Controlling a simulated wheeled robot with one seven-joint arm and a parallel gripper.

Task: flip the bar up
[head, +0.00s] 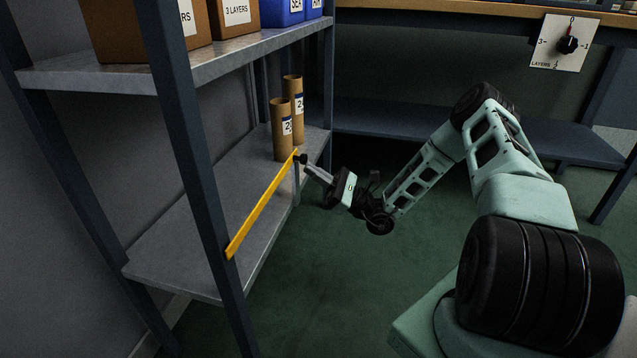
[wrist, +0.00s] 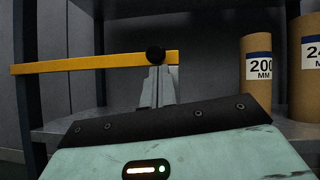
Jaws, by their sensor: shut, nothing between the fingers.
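The yellow bar (head: 262,205) runs along the front of the rack's lower shelf, between the near post and a point by the cardboard tubes. In the wrist view the bar (wrist: 75,63) lies nearly level across the shelf front. A round black knob (wrist: 155,55) shows in front of it near its right end. My gripper (head: 307,163) is shut and empty, with its tip at the bar's far end, at or very close to the knob. In the wrist view the fingers (wrist: 158,85) point at the knob; I cannot tell whether they touch it.
Two cardboard tubes (head: 282,130) stand on the lower shelf (head: 200,232) behind the bar's far end. Boxes and blue bins (head: 282,12) sit on the upper shelf (head: 125,78). A dial plate (head: 565,43) hangs at the bench on the right. The green floor before the rack is clear.

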